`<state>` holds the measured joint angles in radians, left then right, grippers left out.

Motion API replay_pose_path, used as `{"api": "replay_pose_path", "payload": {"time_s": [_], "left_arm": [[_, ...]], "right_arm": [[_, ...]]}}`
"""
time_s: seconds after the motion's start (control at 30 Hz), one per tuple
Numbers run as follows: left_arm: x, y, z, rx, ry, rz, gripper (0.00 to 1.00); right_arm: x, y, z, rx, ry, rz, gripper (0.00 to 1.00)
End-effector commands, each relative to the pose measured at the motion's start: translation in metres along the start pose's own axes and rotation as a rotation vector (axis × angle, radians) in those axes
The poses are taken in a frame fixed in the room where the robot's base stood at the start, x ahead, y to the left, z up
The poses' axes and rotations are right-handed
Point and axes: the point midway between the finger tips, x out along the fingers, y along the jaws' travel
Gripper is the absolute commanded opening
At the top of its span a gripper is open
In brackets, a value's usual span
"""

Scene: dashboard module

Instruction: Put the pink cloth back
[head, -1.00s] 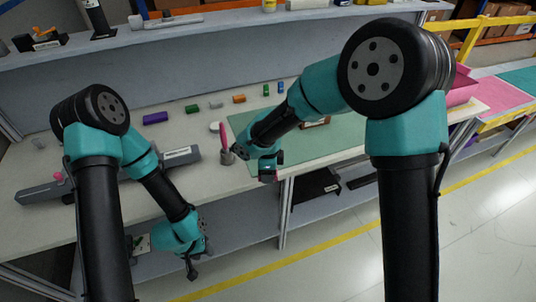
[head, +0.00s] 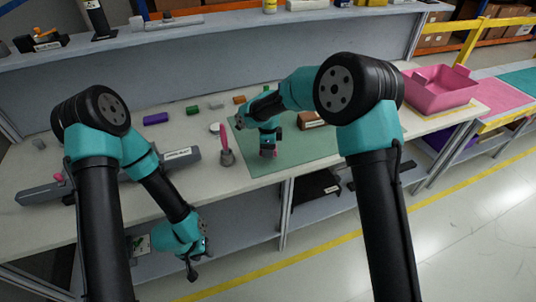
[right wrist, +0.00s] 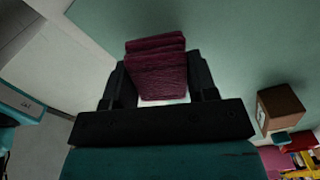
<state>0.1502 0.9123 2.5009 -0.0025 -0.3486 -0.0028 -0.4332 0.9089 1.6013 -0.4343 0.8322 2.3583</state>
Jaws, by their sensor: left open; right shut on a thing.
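The pink cloth (right wrist: 158,75) shows dark pink and folded in the right wrist view, between the two black fingers of my right gripper (right wrist: 160,88). In the head view a small bit of the cloth (head: 268,153) shows below my right gripper (head: 268,146), over the green mat (head: 285,158). I cannot tell whether the cloth touches the mat. My left gripper (head: 193,270) is open and empty, low in front of the table's front edge, far from the cloth.
A pink bin (head: 440,95) stands at the table's right end. A brown box (head: 312,119) is on the mat's far side. A grey holder with a pink tool (head: 226,156) stands left of the mat. Several small coloured blocks lie at the back. A long grey tray (head: 120,175) lies left.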

Motion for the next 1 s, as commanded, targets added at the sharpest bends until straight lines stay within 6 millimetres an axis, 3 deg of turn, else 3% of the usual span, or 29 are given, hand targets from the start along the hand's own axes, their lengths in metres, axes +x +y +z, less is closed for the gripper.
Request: {"api": "replay_pose_path", "payload": {"time_s": [0.33,0.77,0.8,1.0], "left_arm": [[0.000,0.000,0.000,0.000,0.000,0.000,0.43],[0.000,0.000,0.000,0.000,0.000,0.000,0.43],[0.000,0.000,0.000,0.000,0.000,0.000,0.43],[0.000,0.000,0.000,0.000,0.000,0.000,0.43]], "right_arm": [[0.032,0.001,0.000,-0.001,0.000,0.001,0.30],[0.037,0.000,0.000,0.000,0.000,0.000,0.30],[0.038,0.000,0.000,0.000,0.000,0.000,0.54],[0.038,0.000,0.000,0.000,0.000,0.000,0.73]]}}
